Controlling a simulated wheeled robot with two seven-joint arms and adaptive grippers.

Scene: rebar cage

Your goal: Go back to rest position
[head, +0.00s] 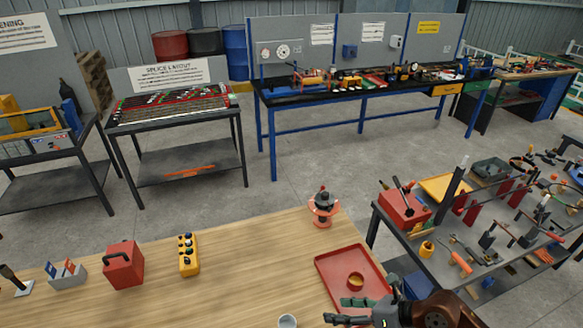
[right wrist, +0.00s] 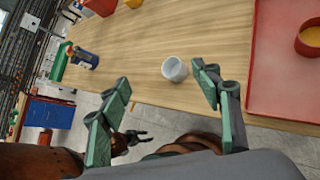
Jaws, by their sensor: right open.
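My right gripper (head: 344,310) is at the front edge of the wooden table, low in the head view, over the near part of the red tray. In the right wrist view its two green fingers (right wrist: 161,76) are spread wide with nothing between them. A white cup (head: 287,321) stands on the table to its left; it also shows in the right wrist view (right wrist: 173,71), beyond the fingers and apart from them. My left gripper is not in the head view; a small dark claw shape low in the right wrist view may be it, its jaws unclear.
The red tray (head: 328,262) holds a yellow round part (head: 355,281). A red-and-grey device (head: 323,206) stands behind it. A yellow control box (head: 188,254) and a red case (head: 123,266) stand at left. A tool-covered bench (head: 483,262) is at right. The table's middle is clear.

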